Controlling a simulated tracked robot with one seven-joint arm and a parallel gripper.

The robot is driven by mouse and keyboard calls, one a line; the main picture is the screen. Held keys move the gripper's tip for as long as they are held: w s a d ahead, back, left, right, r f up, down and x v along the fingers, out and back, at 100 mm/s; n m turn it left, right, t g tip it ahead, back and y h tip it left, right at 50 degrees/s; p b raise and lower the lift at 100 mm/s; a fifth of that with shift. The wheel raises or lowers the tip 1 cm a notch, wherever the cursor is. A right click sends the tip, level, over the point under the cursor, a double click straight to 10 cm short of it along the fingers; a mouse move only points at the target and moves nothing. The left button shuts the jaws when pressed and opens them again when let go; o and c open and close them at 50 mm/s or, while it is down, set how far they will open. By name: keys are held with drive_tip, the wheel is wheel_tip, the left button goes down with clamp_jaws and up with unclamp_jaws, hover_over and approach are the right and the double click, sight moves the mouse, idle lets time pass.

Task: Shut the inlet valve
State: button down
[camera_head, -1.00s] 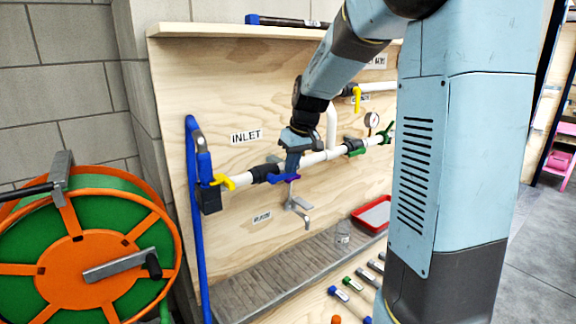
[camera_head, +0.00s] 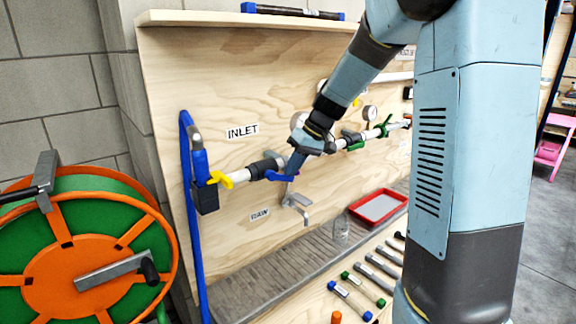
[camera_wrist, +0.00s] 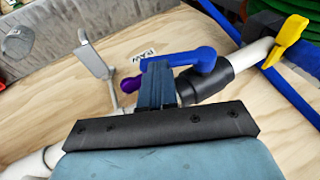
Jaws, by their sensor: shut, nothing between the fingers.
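The INLET label (camera_head: 242,131) is on the plywood board above a white pipe (camera_head: 236,174). Below it, a yellow lever (camera_head: 221,180) sits at the pipe's left end and a blue lever (camera_head: 282,178) sits farther right, by a black collar. The blue lever (camera_wrist: 192,60) and yellow lever (camera_wrist: 290,37) also show in the wrist view. My gripper (camera_head: 293,168) is shut and empty at the blue lever. In the wrist view its fingertips (camera_wrist: 157,72) are close beside the blue lever's free end; I cannot tell if they touch.
A grey tap (camera_head: 298,206) hangs below the pipe, above a grey slatted tray (camera_head: 262,275). A clear jar (camera_head: 341,230) and a red tray (camera_head: 378,207) stand to the right. Green levers (camera_head: 354,140) are farther along the pipe. An orange and green hose reel (camera_head: 80,262) is at the left.

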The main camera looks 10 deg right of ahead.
drive_tip(key=shift+d+f, duration=0.1)
drive_tip(key=shift+f, duration=0.2)
idle(0.4)
drive_tip(key=shift+r, duration=0.15)
